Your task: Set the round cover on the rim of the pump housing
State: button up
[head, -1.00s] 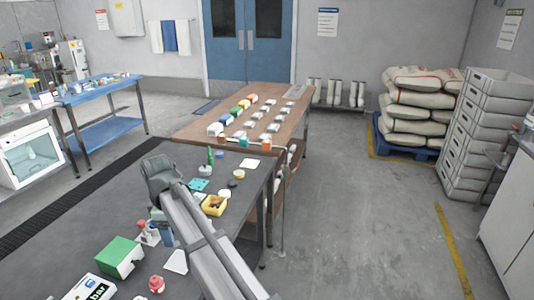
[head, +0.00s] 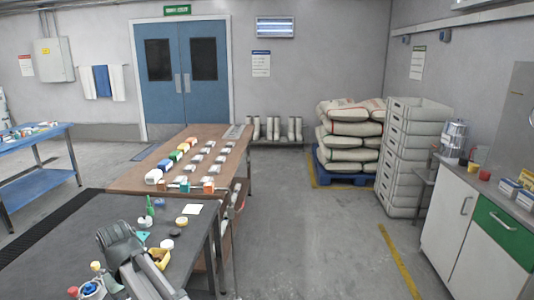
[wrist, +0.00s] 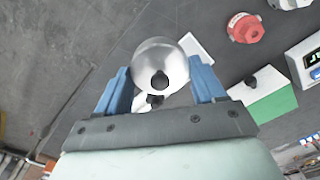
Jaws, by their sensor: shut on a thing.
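In the wrist view my gripper (wrist: 158,74) has its two blue fingers shut on a round, shiny silver cover (wrist: 160,56). A dark knob-like spot shows on the cover's near side, and a second dark shape lies just below it. The cover appears to be above the dark grey bench top; its exact height cannot be told. I cannot pick out the pump housing with certainty in either view. In the head view my gripper cannot be made out.
The wrist view shows a red part (wrist: 245,28), a green-and-white box (wrist: 268,98) and a white flat piece (wrist: 196,46).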

jog(key=w+d+f+m, duration=0.2)
jog(key=w+d+m, duration=0.3)
jog(key=d, duration=1.3)
jog(key=w+d+f+m, duration=0.2)
jog(key=w+d, duration=0.6)
jog(key=d, duration=1.1)
jog(key=w+d+f+m, duration=0.2)
jog(key=w+d+m, duration=0.3)
jog(key=d, duration=1.3)
jog(key=s+f+n, duration=0.1)
jog(key=s+f, duration=0.5)
jog(key=f, duration=0.2)
jog(key=shift+s+d, duration=0.15)
jog(key=shift+s, duration=0.1)
